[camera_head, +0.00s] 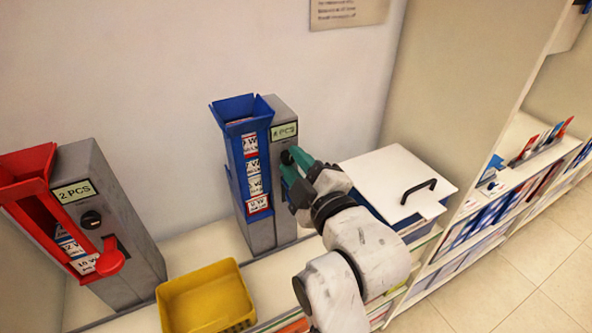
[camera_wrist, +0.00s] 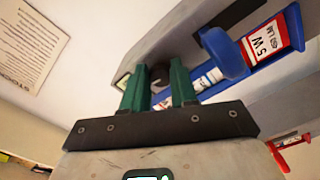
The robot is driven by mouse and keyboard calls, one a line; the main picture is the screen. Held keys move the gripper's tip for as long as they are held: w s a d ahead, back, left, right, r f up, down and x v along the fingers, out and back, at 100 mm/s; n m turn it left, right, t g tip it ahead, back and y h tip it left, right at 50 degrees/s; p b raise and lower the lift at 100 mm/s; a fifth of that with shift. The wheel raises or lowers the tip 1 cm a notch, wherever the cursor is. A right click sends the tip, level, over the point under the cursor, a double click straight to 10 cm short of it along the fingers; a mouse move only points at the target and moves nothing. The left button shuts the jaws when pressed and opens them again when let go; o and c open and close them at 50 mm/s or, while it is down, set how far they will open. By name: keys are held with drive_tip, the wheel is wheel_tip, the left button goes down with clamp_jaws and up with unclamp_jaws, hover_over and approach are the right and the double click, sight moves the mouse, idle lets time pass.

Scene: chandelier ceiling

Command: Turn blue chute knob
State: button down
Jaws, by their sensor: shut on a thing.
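The blue chute (camera_head: 235,145) stands on the counter against a grey box (camera_head: 283,112) with a small "PCS" label. The chute holds a column of red-and-white packs and also shows in the wrist view (camera_wrist: 222,52). Its dark round knob (camera_head: 286,157) is on the grey box's front, below the label. My gripper (camera_head: 292,160) reaches it from the right, and its green fingers are shut on the knob. In the wrist view the knob (camera_wrist: 160,72) shows between the two green fingertips (camera_wrist: 160,77). The fingers partly hide it, and its turn angle cannot be told.
A red chute dispenser (camera_head: 85,205) with its own knob stands at left. A yellow bin (camera_head: 205,297) sits in front between the dispensers. A white-lidded box (camera_head: 398,180) with a black handle is close to my arm's right. Shelves (camera_head: 500,200) line the right side.

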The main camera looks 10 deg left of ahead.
drive_tip(key=shift+n+b, duration=0.3)
drive_tip(key=shift+n, duration=0.5)
drive_tip(key=c, duration=0.9)
unclamp_jaws()
drive_tip(key=b+v, duration=0.1)
drive_tip(key=v, duration=0.9)
drive_tip(key=shift+s+d+b, duration=0.25)
drive_tip(key=shift+s+b, duration=0.05)
drive_tip(key=shift+s, duration=0.05)
